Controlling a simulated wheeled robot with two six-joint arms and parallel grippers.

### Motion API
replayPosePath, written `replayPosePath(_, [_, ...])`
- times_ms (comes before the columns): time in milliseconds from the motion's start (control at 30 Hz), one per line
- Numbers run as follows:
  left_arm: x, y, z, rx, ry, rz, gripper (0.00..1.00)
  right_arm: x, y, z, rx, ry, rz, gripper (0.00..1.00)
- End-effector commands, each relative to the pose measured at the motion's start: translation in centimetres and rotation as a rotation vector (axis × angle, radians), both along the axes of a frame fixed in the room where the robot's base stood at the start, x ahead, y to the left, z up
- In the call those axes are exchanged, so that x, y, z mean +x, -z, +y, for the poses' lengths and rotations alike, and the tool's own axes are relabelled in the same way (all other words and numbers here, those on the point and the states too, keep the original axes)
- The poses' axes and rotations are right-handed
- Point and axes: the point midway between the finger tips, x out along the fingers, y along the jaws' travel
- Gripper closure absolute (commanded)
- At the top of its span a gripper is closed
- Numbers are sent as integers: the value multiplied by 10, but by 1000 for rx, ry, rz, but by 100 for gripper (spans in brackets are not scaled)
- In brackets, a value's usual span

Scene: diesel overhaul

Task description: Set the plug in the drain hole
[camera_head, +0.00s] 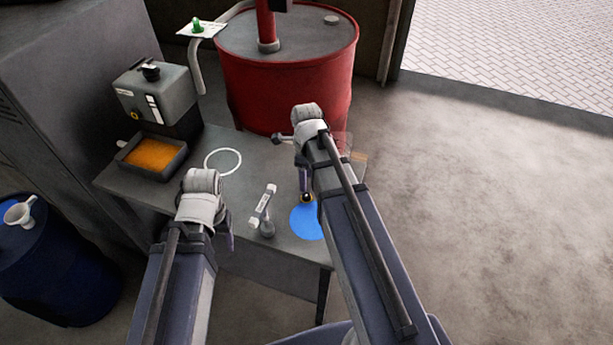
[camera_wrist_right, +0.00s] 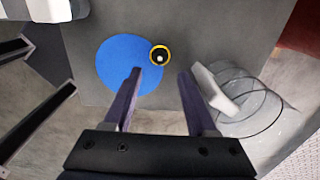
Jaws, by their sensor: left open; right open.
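A small round black piece with a yellow ring and a bright centre, which looks like the plug (camera_wrist_right: 160,55), is at the edge of a flat blue disc (camera_wrist_right: 118,62) on the table. In the head view the piece (camera_head: 306,198) shows just below my right gripper (camera_head: 305,178). In the wrist view my right gripper (camera_wrist_right: 160,75) is open and empty, its fingers apart with the piece just beyond their tips. I cannot make out the drain hole for certain.
The grey table (camera_head: 285,245) also bears a grey machine (camera_head: 158,92), an orange-filled tray (camera_head: 152,155), a white ring (camera_head: 223,161) and a white labelled piece (camera_head: 264,203) beside a grey knob (camera_head: 267,229). A red drum (camera_head: 285,85) stands behind; a blue drum (camera_head: 60,265) stands left.

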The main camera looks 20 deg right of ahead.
Motion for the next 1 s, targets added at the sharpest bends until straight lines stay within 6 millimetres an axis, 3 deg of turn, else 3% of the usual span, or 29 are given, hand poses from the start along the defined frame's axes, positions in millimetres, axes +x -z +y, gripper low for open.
replayPosePath(33, [0, 11, 0, 0, 0, 0, 36, 0, 11, 0, 0, 0, 0, 43])
replayPosePath(500, [0, 63, 0, 0, 0, 0, 36, 0, 63, 0, 0, -1, 0, 43])
replayPosePath(1000, [0, 72, 0, 0, 1, 0, 36, 0, 72, 0, 0, -1, 0, 44])
